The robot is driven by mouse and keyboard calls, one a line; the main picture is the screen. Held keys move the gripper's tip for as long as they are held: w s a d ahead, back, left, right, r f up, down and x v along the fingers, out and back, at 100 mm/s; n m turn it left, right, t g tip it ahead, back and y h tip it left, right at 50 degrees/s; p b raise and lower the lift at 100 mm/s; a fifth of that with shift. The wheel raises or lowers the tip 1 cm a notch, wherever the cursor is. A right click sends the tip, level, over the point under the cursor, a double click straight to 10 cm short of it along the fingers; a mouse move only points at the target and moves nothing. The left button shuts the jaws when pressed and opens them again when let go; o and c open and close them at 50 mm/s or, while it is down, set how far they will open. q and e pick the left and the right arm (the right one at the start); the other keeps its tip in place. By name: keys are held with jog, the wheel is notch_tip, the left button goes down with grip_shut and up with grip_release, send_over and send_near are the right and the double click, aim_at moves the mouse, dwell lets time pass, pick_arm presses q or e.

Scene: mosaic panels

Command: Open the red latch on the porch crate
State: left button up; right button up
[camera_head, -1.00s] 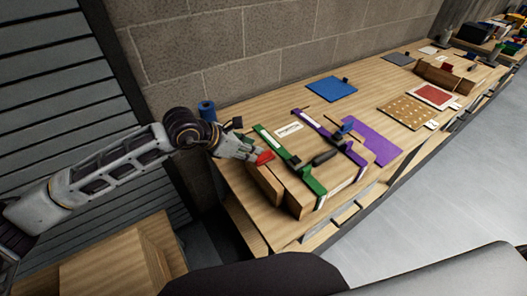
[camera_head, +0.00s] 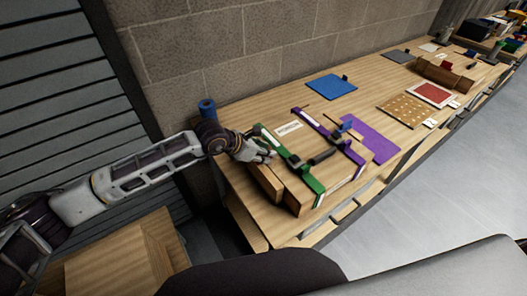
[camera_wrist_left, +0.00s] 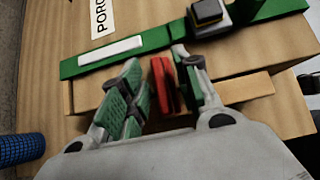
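The porch crate (camera_head: 265,180) is a low wooden box on the bench, with a white label (camera_head: 289,129) that also shows in the left wrist view (camera_wrist_left: 101,18). A green strap (camera_head: 312,184) and a purple strap cross its top. The red latch (camera_wrist_left: 162,85) is at the crate's edge beside the green strap (camera_wrist_left: 150,40) in the left wrist view. My left gripper (camera_head: 266,149) is over this edge. Its green-padded fingers (camera_wrist_left: 158,85) are open on both sides of the red latch, close to it on the right. In the head view the gripper hides the latch. My right gripper is not in view.
A blue roll (camera_head: 207,110) stands behind my left wrist. A purple panel (camera_head: 372,141) lies right of the crate, and a blue panel (camera_head: 332,87) behind it. A dotted board (camera_head: 408,111) and red panel (camera_head: 432,94) lie farther right. Bare bench separates them.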

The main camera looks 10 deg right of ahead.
pick_arm(q)
grip_shut()
